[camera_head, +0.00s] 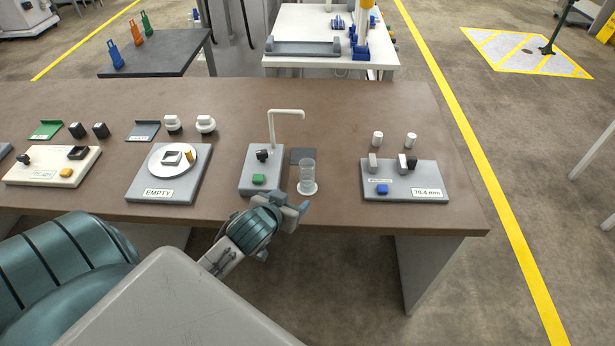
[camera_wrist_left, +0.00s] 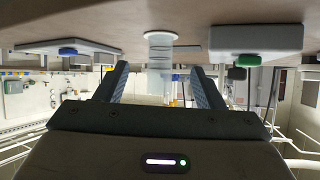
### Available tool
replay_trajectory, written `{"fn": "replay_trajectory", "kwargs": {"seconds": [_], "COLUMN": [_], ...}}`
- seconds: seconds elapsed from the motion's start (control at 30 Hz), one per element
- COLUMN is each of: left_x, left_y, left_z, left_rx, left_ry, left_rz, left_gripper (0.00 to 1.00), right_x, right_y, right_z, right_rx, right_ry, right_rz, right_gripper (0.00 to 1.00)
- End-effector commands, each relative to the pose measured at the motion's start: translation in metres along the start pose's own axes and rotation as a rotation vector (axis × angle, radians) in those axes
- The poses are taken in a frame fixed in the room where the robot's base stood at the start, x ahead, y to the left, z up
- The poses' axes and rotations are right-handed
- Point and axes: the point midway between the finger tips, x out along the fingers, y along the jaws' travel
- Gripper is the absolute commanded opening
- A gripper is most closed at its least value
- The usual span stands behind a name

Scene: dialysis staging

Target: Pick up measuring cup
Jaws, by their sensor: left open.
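The measuring cup (camera_head: 307,174) is a clear cylinder standing upright on a white round base near the front edge of the brown table. In the left wrist view, which appears upside down, the cup (camera_wrist_left: 160,55) shows just beyond and between the fingers. My left gripper (camera_head: 291,207) is just in front of the table's front edge, near the cup. It is open, with its two fingers (camera_wrist_left: 160,84) apart and nothing visibly held between them. My right gripper is in neither view.
A grey dispenser (camera_head: 258,180) with a green button and a curved white spout stands left of the cup. A dark square pad (camera_head: 302,156) lies behind it. A grey gauge unit (camera_head: 430,181) with a blue button is to the right. An "EMPTY" scale (camera_head: 148,190) is further left.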

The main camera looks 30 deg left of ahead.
Motion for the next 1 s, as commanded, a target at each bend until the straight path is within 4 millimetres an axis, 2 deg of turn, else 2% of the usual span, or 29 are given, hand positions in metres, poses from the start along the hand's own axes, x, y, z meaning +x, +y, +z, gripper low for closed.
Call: {"fn": "replay_trajectory", "kwargs": {"seconds": [0.1,0.3,0.5,0.77,1.0], "left_x": [0.012,0.033,0.064,0.083,0.116], "left_y": [-0.005,-0.007,-0.006,-0.005,-0.003], "left_z": [-0.022,-0.040,-0.044,-0.045,-0.047], "left_rx": [-0.017,-0.037,-0.038,-0.037,-0.036], "left_ry": [0.079,0.137,0.136,0.134,0.135], "left_rz": [0.011,0.024,0.024,0.024,0.025], "left_gripper": [0.62,0.62,0.62,0.62,0.62], "right_x": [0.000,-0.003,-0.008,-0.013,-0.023], "right_y": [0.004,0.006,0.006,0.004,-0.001], "right_z": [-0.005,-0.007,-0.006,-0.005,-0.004], "right_rx": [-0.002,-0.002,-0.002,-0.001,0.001], "right_ry": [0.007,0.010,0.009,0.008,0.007], "right_rz": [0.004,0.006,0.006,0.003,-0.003], "right_gripper": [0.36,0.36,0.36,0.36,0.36]}}
